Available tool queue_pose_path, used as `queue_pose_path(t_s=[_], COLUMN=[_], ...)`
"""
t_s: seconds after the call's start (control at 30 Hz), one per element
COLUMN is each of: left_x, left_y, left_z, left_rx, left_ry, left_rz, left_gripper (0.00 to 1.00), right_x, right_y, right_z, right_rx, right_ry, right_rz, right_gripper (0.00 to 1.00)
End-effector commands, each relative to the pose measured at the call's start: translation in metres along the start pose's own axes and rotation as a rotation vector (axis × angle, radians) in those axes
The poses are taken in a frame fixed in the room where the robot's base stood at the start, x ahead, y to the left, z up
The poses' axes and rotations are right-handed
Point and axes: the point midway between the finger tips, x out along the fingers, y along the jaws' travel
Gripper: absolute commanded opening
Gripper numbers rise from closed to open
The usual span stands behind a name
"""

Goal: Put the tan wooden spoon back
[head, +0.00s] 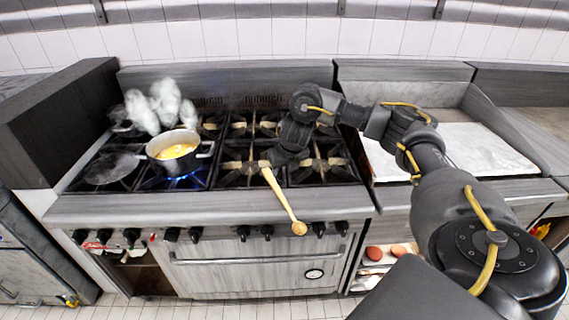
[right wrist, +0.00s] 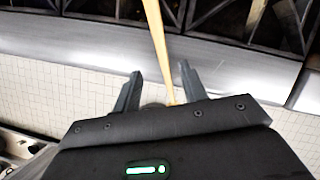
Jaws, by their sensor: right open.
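The tan wooden spoon (head: 282,198) shows in the head view in front of the burner grates, slanting down to the right. Its bowl is at the lower end, in front of the stove's front edge. Its upper end meets my right gripper (head: 271,159), whose fingers are small and dark there. In the right wrist view my right gripper (right wrist: 156,80) is open, with its two fingers apart. The spoon's shaft (right wrist: 158,45) runs down between them, and its lower part is hidden by the gripper body. I cannot tell whether a finger touches it. My left gripper is out of view.
A pot (head: 181,160) with yellow food stands over a blue flame at the left of the stove (head: 320,203), with steam above. A dark pan (head: 107,168) sits left of it. A flat pale griddle (head: 462,150) lies to the right, partly behind my right arm.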

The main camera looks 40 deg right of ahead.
Motion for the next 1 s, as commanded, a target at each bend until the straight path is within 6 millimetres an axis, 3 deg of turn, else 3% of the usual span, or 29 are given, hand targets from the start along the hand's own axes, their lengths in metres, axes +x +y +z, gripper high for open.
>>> queue_pose_path(t_s=[0.47,0.57,0.67,0.8,0.9,1.0], left_x=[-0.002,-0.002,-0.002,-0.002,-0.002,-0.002], left_y=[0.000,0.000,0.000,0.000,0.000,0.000], left_z=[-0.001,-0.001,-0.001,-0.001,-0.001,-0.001], left_rx=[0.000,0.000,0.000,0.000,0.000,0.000], left_ry=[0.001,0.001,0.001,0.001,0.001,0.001], left_rz=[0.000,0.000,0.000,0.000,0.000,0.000], left_gripper=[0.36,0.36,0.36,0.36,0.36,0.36], right_x=[-0.006,-0.001,0.014,0.036,0.036,0.027], right_y=[0.000,0.012,0.054,0.159,0.229,0.281], right_z=[-0.001,-0.005,-0.019,-0.064,-0.098,-0.124], right_rx=[0.000,0.003,0.025,0.128,0.248,0.377], right_ry=[0.001,0.006,0.022,0.087,0.155,0.227], right_rz=[0.000,0.024,0.117,0.368,0.559,0.718], right_gripper=[0.43,0.43,0.43,0.43,0.43,0.43])
